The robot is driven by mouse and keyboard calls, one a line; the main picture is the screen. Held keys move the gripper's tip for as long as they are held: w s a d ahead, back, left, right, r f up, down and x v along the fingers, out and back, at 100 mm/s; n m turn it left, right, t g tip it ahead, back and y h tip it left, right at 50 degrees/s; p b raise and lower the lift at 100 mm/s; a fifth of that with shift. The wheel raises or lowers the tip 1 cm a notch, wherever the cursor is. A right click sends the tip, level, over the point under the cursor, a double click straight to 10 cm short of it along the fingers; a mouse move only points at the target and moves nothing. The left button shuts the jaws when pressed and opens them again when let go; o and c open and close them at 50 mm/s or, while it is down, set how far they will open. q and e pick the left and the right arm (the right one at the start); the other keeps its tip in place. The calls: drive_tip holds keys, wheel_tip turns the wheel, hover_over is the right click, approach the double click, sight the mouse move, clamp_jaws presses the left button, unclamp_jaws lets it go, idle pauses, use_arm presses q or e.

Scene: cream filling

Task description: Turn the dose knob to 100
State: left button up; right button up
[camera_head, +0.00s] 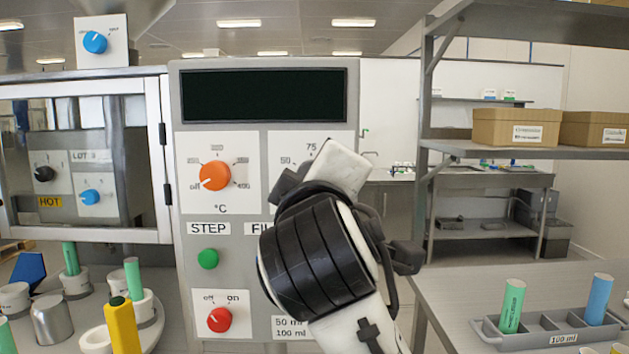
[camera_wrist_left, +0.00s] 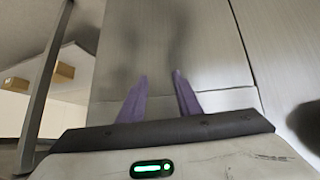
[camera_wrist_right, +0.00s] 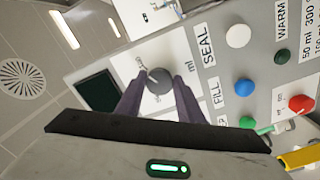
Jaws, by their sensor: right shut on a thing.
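The dose knob (camera_wrist_right: 159,76) is a grey round knob on a white dial plate marked "ml" in the right wrist view. My right gripper (camera_wrist_right: 158,84) is shut on the knob, one finger on each side. In the head view my right arm hides the knob; only "50" and "75" of its dial plate (camera_head: 299,146) show, so its pointer setting cannot be read. My left gripper (camera_wrist_left: 161,78) is open and empty in the left wrist view, facing a plain grey metal surface.
The grey panel also carries a dark display (camera_head: 265,95), an orange °C knob (camera_head: 215,176), a green button (camera_head: 208,258) and a red off/on knob (camera_head: 218,319). A "100 ml" tray (camera_head: 563,338) with tubes stands at the right; cups and tubes stand at the left.

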drive_tip(key=o, duration=1)
drive_tip(key=shift+o, duration=0.2)
drive_tip(key=shift+r, duration=0.1)
wheel_tip(320, 180, up, 10)
drive_tip(key=p, duration=0.6)
drive_tip(key=shift+s+f+p, duration=0.1)
drive_tip(key=shift+f+p, duration=0.15)
drive_tip(key=shift+p, duration=0.1)
drive_tip(key=shift+s+d+r, duration=0.1)
drive_tip(key=shift+d+r, duration=0.05)
drive_tip(key=shift+r, duration=0.2)
drive_tip(key=shift+w+f, duration=0.1)
drive_tip(key=shift+w, duration=0.15)
drive_tip(key=shift+s, duration=0.1)
